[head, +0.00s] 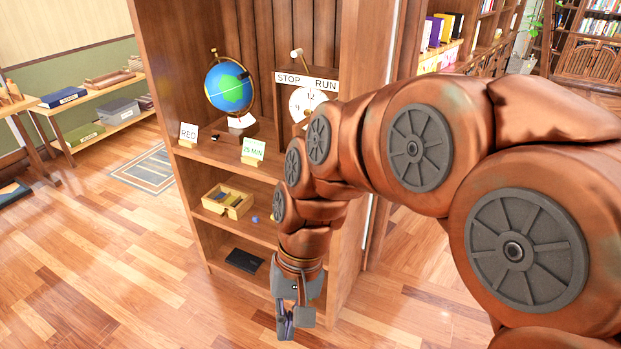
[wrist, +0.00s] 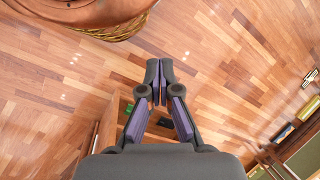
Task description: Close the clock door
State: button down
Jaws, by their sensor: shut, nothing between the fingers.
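The clock (head: 302,102) stands on the upper shelf of the wooden bookcase, with a white dial and a "STOP RUN" sign (head: 306,81) above it. My arm covers its lower right part. I cannot make out the clock door or tell how far open it is. My gripper (head: 284,333) hangs low in front of the bookcase, well below the clock and apart from it. In the wrist view my gripper (wrist: 158,78) points over the wooden floor, its fingers together and empty.
A globe (head: 229,87), a "RED" card (head: 188,132) and a "25 MIN" card (head: 253,150) share the clock's shelf. A small wooden box (head: 227,202) sits below. The bookcase side (head: 345,255) stands close to my gripper.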

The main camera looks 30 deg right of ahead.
jog(key=w+d+r+m+t+y+b, duration=0.1)
jog(key=w+d+m+t+y, duration=0.2)
jog(key=w+d+m, duration=0.35)
jog(key=w+d+r+m+t+y, duration=0.1)
jog(key=w+d+m+t+y, duration=0.25)
jog(key=w+m, duration=0.55)
jog(key=w+d+m+t+h, duration=0.15)
jog(key=d+m+t, duration=0.3)
jog(key=d, duration=0.75)
jog(key=w+d+m+t+h, duration=0.1)
jog(key=w+d+m+t, duration=0.3)
jog(key=d, duration=0.8)
jog(key=w+a+f+m+p, duration=0.1)
jog(key=w+a+f+p, duration=0.1)
jog(key=w+a, duration=0.4)
jog(key=w+f, duration=0.1)
jog(key=w, duration=0.3)
jog(key=shift+w+m+g+h, duration=0.3)
jog(key=shift+w+a+r, duration=0.1)
